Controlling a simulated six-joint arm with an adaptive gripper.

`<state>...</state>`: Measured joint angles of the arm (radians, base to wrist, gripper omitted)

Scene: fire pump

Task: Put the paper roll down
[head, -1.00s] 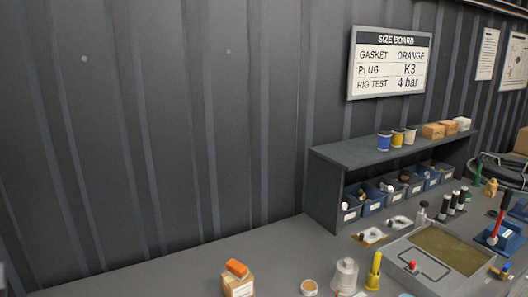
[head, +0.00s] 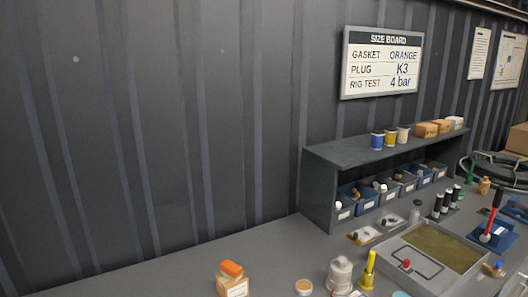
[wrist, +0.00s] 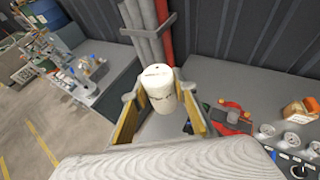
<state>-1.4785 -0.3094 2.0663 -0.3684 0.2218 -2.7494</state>
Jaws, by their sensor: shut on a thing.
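The paper roll, a white cylinder (wrist: 158,92) with small dark marks on its side and top, is between the two fingers of my gripper (wrist: 161,108) in the wrist view. The fingers have yellow inner pads and are shut on it, one on each side. The roll stands out beyond the fingertips, and its lower part is partly hidden. I cannot tell whether its far end touches anything. Neither my gripper nor the held roll shows in the head view.
The grey bench (head: 180,272) has clear room at its left. Pipes (wrist: 150,35) run down the wall.

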